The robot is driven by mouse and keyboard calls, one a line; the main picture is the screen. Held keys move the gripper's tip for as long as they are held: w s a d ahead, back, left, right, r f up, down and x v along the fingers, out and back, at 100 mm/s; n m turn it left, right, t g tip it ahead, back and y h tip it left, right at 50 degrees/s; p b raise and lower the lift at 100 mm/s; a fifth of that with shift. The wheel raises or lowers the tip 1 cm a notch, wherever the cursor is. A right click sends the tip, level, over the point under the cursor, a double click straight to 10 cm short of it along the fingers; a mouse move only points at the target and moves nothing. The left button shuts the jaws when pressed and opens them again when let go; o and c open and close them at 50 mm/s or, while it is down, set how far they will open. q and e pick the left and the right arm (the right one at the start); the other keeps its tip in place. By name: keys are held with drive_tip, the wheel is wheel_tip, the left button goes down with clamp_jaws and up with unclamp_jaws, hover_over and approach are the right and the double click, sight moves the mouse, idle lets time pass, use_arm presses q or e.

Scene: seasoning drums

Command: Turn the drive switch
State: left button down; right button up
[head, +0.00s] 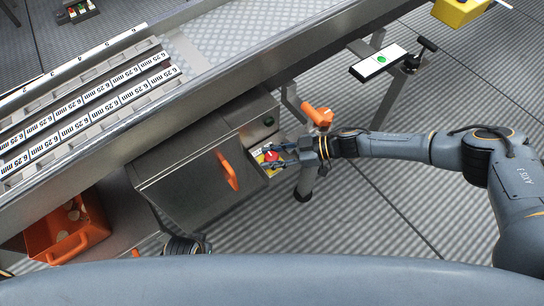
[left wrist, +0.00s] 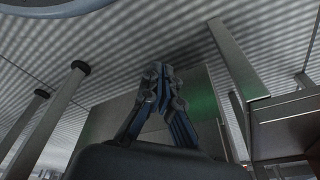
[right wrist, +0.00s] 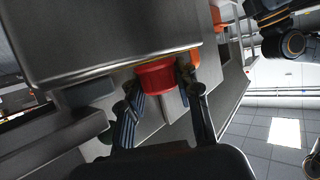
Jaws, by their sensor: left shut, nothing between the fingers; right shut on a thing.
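The red drive switch (head: 271,156) sits on a yellow plate on the right end of the grey steel cabinet. My right gripper (head: 274,155) reaches it from the right and is shut on it. In the right wrist view the red knob (right wrist: 158,76) shows between the two fingers of my right gripper (right wrist: 158,93); its far side and the plate's markings are hidden. My left gripper (left wrist: 161,72) shows only in the left wrist view, fingers together and empty, with a grey-green panel beyond it.
The cabinet (head: 175,180) has an orange handle (head: 229,170) on its front and a dark round button (head: 268,121) above the switch. A steel conveyor frame (head: 225,90) runs above. An orange bin (head: 70,228) stands at the lower left.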

use_arm(q)
drive_tip(key=shift+w+r, duration=0.25)
drive_tip(key=shift+r, duration=0.3)
use_arm(e)
drive_tip(key=shift+n+g, duration=0.3)
drive_tip(key=o, duration=1.2)
drive_tip(key=v, duration=1.2)
